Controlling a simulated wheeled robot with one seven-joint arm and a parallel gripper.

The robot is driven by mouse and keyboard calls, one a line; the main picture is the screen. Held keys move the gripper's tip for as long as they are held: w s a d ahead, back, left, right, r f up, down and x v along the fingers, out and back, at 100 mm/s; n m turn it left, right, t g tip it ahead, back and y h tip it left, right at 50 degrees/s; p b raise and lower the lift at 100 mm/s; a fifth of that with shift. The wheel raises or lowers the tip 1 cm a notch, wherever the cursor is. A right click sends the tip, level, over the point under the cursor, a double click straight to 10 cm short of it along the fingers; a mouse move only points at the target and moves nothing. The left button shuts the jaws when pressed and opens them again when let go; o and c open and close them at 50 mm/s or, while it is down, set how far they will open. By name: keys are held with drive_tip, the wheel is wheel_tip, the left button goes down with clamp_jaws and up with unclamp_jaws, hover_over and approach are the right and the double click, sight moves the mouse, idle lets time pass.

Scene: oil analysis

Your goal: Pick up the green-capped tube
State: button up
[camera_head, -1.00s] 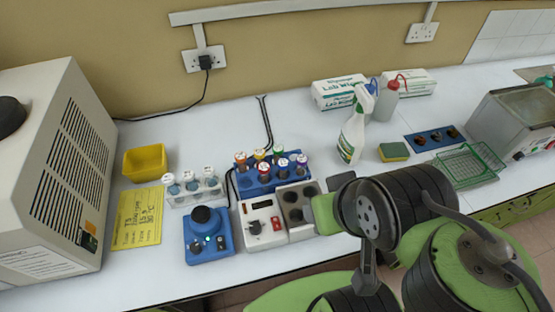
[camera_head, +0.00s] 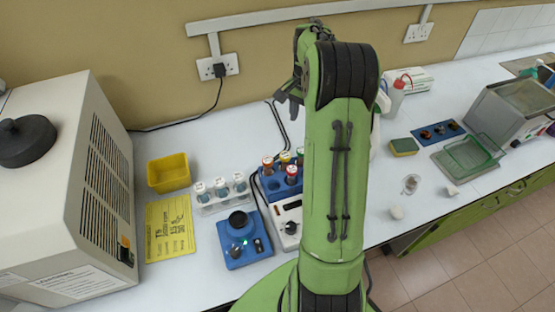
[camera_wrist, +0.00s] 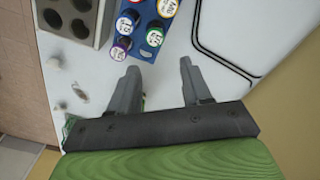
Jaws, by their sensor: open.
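In the head view my gripper (camera_head: 288,97) is high, behind the rack.
A white rack of tubes (camera_head: 221,203), a blue mixer (camera_head: 242,240) and a heater block (camera_head: 289,226) stand near the blue rack. A black cable (camera_wrist: 215,60) lies on the bench beside it. A yellow sponge (camera_head: 404,147) and wash bottle (camera_head: 396,98) are right of my arm.

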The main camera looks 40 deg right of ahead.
sight(302, 150)
drive_tip(key=f, duration=1)
drive_tip(key=s+f, duration=0.1)
drive_tip(key=f, duration=0.4)
drive_tip(key=shift+d+f, duration=0.1)
drive_tip(key=shift+f, duration=0.2)
drive_tip(key=shift+r, duration=0.1)
drive_tip(key=c, duration=0.8)
